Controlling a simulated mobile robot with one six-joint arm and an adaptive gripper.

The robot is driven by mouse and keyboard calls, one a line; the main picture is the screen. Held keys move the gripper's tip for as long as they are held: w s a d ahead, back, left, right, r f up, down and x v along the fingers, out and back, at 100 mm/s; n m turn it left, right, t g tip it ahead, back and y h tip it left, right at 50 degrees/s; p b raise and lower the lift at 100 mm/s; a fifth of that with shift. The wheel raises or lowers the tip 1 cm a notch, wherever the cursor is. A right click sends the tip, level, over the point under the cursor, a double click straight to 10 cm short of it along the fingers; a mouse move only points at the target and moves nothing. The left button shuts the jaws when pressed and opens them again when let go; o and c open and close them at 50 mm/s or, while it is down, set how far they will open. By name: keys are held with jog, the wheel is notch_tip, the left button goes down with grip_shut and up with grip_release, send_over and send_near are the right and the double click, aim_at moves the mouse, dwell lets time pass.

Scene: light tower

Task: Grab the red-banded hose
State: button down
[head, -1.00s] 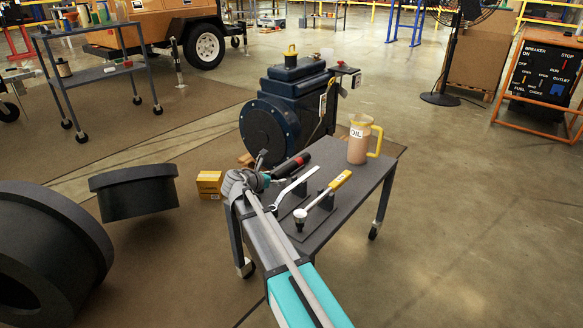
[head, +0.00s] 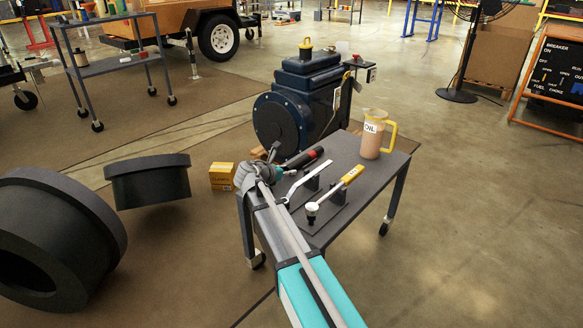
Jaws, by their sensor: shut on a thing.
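The red-banded hose (head: 305,158) is a short dark cylinder with a red band. It lies at the left back edge of the grey cart top (head: 347,152), low over or on it; I cannot tell whether it touches. My gripper (head: 276,160) is small in the head view, at the end of my arm by the cart's left edge. It is at the left end of the hose and shut on it. The fingers are partly hidden by my wrist, so the exact contact is unclear.
A wrench (head: 305,183) and a yellow-handled tool (head: 336,193) rest on stands on the cart. An oil jug (head: 373,138) stands at its back right. A blue engine (head: 300,110) stands behind, a yellow box (head: 222,177) and black rings (head: 148,181) to the left.

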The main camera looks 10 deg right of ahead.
jog(key=shift+r, duration=0.1)
jog(key=shift+r+p, duration=1)
jog(key=shift+p, duration=0.05)
jog(key=w+d+r+p, duration=0.1)
jog(key=r+p, duration=0.1)
jog(key=w+d+r+p, duration=0.1)
jog(key=r+p, duration=0.2)
jog(key=w+d+r+p, duration=0.1)
jog(key=w+r+p, duration=0.1)
jog(key=shift+w+d+r+p, duration=0.1)
jog(key=shift+d+r+p, duration=0.1)
jog(key=shift+r+p, duration=0.15)
jog(key=w+d+r+p, duration=0.3)
jog(key=w+d, duration=0.2)
jog(key=w, duration=0.1)
jog(key=shift+w+d, duration=0.25)
jog(key=shift+d, duration=0.15)
